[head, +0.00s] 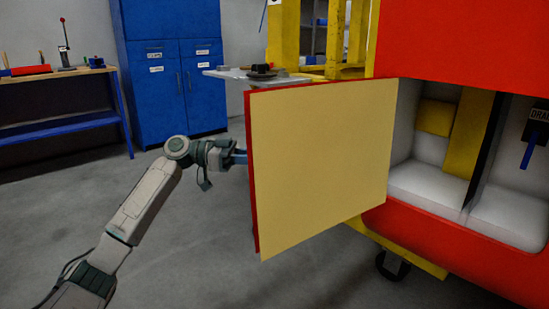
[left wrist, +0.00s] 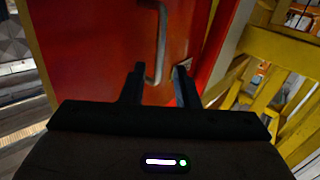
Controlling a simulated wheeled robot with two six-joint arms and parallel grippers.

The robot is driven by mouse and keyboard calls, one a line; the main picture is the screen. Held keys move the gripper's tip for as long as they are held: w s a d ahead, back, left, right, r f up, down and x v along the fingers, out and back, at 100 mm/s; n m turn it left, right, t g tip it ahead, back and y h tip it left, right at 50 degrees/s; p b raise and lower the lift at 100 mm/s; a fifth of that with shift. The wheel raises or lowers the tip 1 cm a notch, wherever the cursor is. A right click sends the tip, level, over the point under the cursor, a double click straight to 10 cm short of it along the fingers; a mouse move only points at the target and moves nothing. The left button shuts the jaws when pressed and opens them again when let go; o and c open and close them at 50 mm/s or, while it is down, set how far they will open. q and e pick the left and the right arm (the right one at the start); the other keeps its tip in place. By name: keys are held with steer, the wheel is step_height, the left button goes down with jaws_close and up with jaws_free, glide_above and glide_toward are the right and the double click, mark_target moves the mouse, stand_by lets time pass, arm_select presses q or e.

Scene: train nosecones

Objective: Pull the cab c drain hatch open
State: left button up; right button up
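The drain hatch (head: 325,160) stands swung wide open from the red cab, its pale yellow inner face towards the head camera. Its red outer face (left wrist: 95,45) fills much of the left wrist view, with a metal bar handle (left wrist: 161,40) on it. My left gripper (head: 240,157) is at the hatch's free edge, partly hidden behind it. In the left wrist view its fingers (left wrist: 159,86) are apart, with the handle's lower end between or just beyond them; contact cannot be told. My right gripper is not in view.
The open compartment (head: 425,185) shows a blue lever (head: 528,152) under a partly visible label. Yellow framing (head: 285,40) stands behind the hatch. A blue cabinet (head: 175,85) and a workbench (head: 60,75) are at the back left. The grey floor between is clear.

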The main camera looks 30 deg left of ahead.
arm_select(q)
steer(key=v, duration=0.3)
stand_by(0.4)
steer(key=shift+d, duration=0.1)
